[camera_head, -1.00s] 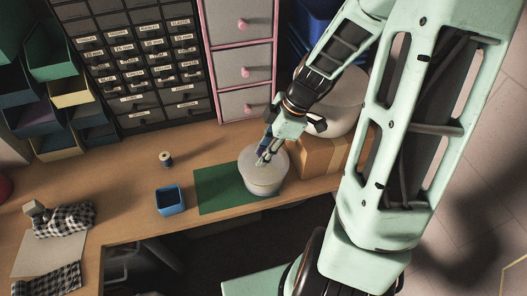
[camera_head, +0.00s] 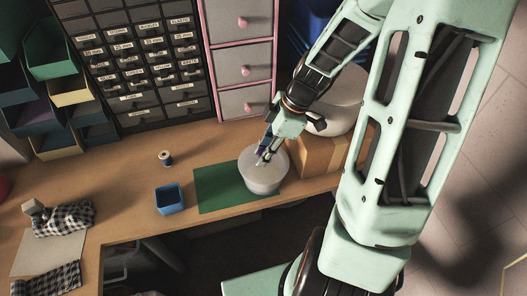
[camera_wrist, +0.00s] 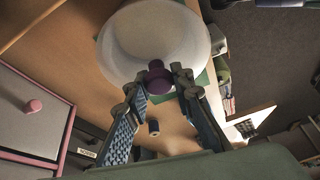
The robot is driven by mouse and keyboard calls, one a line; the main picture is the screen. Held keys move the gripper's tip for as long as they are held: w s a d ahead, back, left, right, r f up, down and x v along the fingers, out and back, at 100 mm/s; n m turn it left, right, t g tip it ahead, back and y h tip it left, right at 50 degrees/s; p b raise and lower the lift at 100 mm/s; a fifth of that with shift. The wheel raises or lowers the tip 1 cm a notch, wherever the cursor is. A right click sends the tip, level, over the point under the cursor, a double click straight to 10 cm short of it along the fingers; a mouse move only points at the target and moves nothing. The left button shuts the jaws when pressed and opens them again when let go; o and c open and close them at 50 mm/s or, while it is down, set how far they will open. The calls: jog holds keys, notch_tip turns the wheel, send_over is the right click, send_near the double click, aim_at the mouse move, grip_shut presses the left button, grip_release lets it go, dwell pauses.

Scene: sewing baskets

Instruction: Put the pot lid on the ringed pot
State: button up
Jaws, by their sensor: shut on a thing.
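The pale round pot (camera_head: 265,187) stands on the green mat (camera_head: 215,190) near the front edge of the table. The pale lid (camera_wrist: 180,38) has a dark purple knob (camera_wrist: 157,80) and fills the top of the wrist view. My gripper (camera_head: 263,159) points down at the top of the pot. In the wrist view its fingers (camera_wrist: 158,88) are shut on the lid's knob from both sides. The lid is over the pot's mouth; whether it rests fully on the rim I cannot tell. Rings on the pot are not clear.
A cardboard box (camera_head: 316,156) and a large white round thing (camera_head: 347,98) stand right of the pot, partly behind my arm. A blue open bin (camera_head: 169,200) and a thread spool (camera_head: 165,158) are to the left. Drawer cabinets (camera_head: 240,70) stand behind.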

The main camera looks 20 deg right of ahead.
jog(key=shift+f+b, duration=0.4)
jog(key=shift+f, duration=0.1)
jog(key=o, duration=1)
jog(key=v, duration=1.2)
jog(key=shift+r, duration=0.1)
